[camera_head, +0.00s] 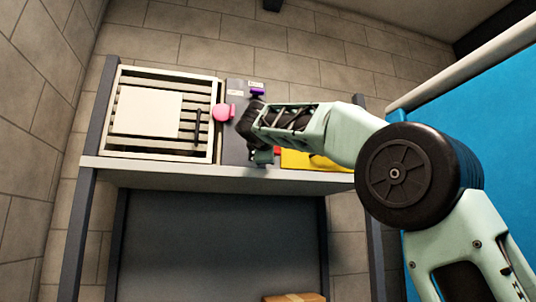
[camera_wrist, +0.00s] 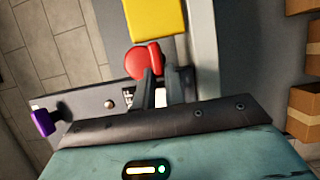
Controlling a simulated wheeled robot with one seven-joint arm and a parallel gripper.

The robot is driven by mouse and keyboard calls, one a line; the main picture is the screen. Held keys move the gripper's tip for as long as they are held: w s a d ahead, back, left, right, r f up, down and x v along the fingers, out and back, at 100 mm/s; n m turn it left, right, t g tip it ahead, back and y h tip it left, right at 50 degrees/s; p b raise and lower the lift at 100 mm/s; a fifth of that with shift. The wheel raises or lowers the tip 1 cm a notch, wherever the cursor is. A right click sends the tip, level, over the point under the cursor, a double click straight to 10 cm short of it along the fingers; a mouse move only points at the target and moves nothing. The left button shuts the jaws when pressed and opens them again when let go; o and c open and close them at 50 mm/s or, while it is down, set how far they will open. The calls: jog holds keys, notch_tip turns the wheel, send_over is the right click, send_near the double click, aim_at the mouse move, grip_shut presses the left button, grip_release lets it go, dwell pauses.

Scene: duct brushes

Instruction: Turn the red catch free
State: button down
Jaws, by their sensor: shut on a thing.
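The red catch (camera_wrist: 143,62) is a rounded red piece in the upper middle of the wrist view, beside a yellow block. In the head view only a small red bit (camera_head: 277,151) shows beside my gripper. My gripper (camera_wrist: 160,76) is shut on the red catch, with its two dark fingers at the catch's near side. In the head view my gripper (camera_head: 262,154) reaches down in front of the dark grey panel (camera_head: 233,148). The fingers hide part of the catch, so its exact turn is hard to tell.
A yellow block (camera_wrist: 155,16) lies just past the catch. A purple knob (camera_head: 257,91) and a pink round piece (camera_head: 222,112) are on or beside the panel. A slatted white frame (camera_head: 160,153) stands at left on the shelf (camera_head: 150,168). Cardboard boxes (camera_wrist: 303,112) are at right.

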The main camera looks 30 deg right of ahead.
dwell(0.3)
jog(key=c, duration=1.7)
grip_release()
jog(key=shift+c, duration=0.2)
jog(key=shift+a+f, duration=0.1)
jog(key=b+v, duration=0.6)
jog(key=v, duration=1.1)
jog(key=shift+s+b, duration=0.2)
jog(key=shift+b, duration=0.1)
